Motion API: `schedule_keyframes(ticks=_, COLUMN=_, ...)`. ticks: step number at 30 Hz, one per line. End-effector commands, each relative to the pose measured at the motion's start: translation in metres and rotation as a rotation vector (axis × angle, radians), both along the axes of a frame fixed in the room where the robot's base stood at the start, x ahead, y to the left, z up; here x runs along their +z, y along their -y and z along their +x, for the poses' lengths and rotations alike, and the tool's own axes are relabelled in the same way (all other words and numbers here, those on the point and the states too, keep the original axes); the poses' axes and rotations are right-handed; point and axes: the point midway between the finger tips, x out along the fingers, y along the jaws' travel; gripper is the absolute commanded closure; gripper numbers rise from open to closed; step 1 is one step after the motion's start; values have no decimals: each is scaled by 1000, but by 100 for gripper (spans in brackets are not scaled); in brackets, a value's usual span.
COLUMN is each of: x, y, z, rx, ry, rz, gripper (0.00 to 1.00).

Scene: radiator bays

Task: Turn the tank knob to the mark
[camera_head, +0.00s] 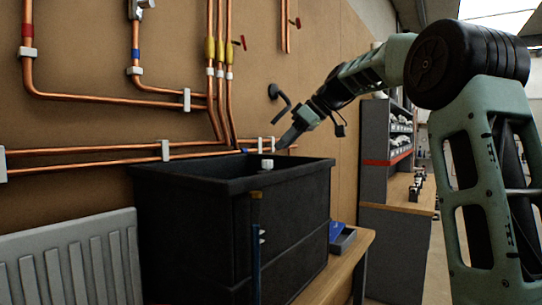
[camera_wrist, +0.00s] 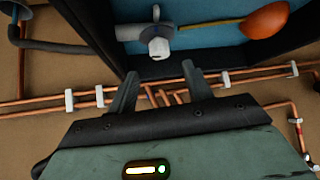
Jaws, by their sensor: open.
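The black open-topped tank (camera_head: 185,220) stands below the copper pipes against the brown wall. In the wrist view, its dark rim (camera_wrist: 98,35) frames blue water, and a grey valve body with a pale knob (camera_wrist: 158,47) sits at the near wall inside. A small white part, perhaps the same knob, shows at the tank in the head view (camera_head: 267,164). In the head view my gripper (camera_head: 287,140) is above the tank's back right corner.
An orange ball float (camera_wrist: 265,20) on a brass rod lies in the tank. Copper pipes (camera_head: 90,151) run along the wall close behind it. A white radiator (camera_head: 70,260) and a wooden bench (camera_head: 345,262) with a blue-grey tray flank the tank.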

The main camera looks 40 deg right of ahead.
Motion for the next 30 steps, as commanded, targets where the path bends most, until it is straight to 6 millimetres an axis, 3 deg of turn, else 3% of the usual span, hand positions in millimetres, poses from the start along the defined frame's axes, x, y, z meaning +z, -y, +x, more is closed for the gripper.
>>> schedule_keyframes(ticks=10, x=-39, y=-24, z=32, rx=1, ry=-2, rz=2, gripper=50)
schedule_keyframes(ticks=23, x=-47, y=-28, z=37, rx=1, ry=0, rz=1, gripper=50)
schedule_keyframes(ticks=28, x=-46, y=-28, z=37, rx=1, ry=0, rz=1, gripper=94)
schedule_keyframes(ticks=30, x=-46, y=-28, z=37, rx=1, ry=0, rz=1, gripper=94)
